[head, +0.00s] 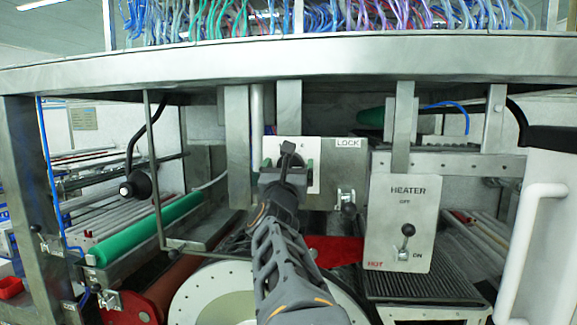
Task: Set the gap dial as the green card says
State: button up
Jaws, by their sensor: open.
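A white dial plate (309,146) is under the steel beam at the centre. A dark knob or pointer (288,148) shows on it, and I take it for the gap dial. Most of the plate's markings are hidden behind my gripper. My gripper (287,168) is in front of the plate, its open jaws on either side of the dial's lower part. I cannot tell whether the fingers touch the dial. I cannot make out a green card or any setting text in this view.
A LOCK label (348,143) sits right of the dial, above a small black-knobbed lever (348,208). A HEATER panel (411,195) with a black-knobbed switch is further right. A thin steel bar frame (155,180) stands at left. A white handle (527,245) is at far right.

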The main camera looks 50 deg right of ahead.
jog(key=shift+c, duration=0.2)
jog(key=c, duration=0.8)
jog(key=shift+c, duration=0.2)
jog(key=shift+f+b, duration=0.1)
jog(key=shift+b, duration=0.2)
